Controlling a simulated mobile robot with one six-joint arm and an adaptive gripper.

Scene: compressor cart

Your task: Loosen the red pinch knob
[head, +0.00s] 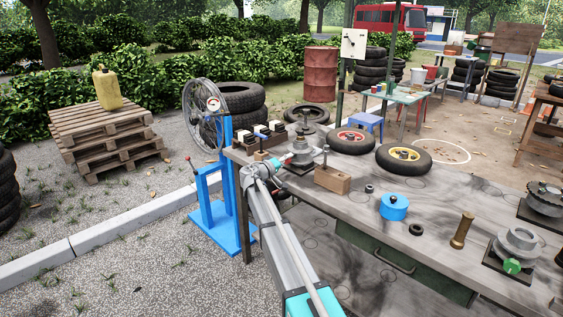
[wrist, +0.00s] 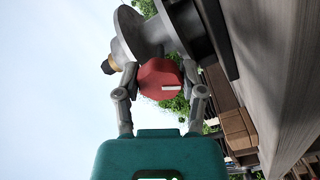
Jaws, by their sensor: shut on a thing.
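The red pinch knob (wrist: 160,78) sits in the middle of the wrist view, with a pale mark on its face. It is on the side of a grey metal fitting (wrist: 158,28) with a dark and brass-coloured tip. My gripper (wrist: 160,82) has one finger on each side of the knob and is shut on it. In the head view the fitting (head: 302,152) stands at the far left end of the workbench. My gripper (head: 280,168) reaches it from the left front. The knob is mostly hidden there.
The workbench (head: 330,205) also bears a wooden block (head: 332,179), a blue round can (head: 394,207), two small wheels, a brass cylinder (head: 462,231) and another grey fitting with a green knob (head: 512,266). A blue stand with a wheel (head: 215,205) is close left of the bench.

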